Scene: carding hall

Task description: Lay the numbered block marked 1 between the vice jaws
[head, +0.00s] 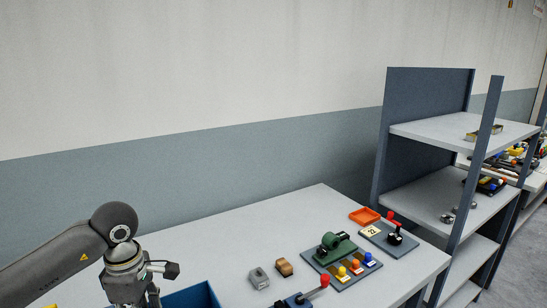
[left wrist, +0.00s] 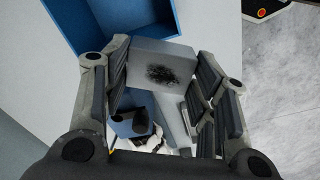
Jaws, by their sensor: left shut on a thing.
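My left gripper (left wrist: 158,52) is shut on a grey block (left wrist: 148,55), whose visible face carries a tangled black mark that I cannot read as a number. Below the block, between the fingers, a blue part (left wrist: 133,122) and a grey bar show, partly hidden; I cannot tell whether they belong to the vice. In the head view my left arm comes in at the lower left, with its fingers cut off by the bottom edge. My right gripper is not in view.
A blue open box (head: 190,296) stands near my left gripper. On the table are a small grey piece (head: 259,278), a brown block (head: 284,267), a red-knobbed lever (head: 325,280), a green device (head: 335,246), an orange tray (head: 364,216) and a joystick panel (head: 393,240). Shelving (head: 440,132) stands right.

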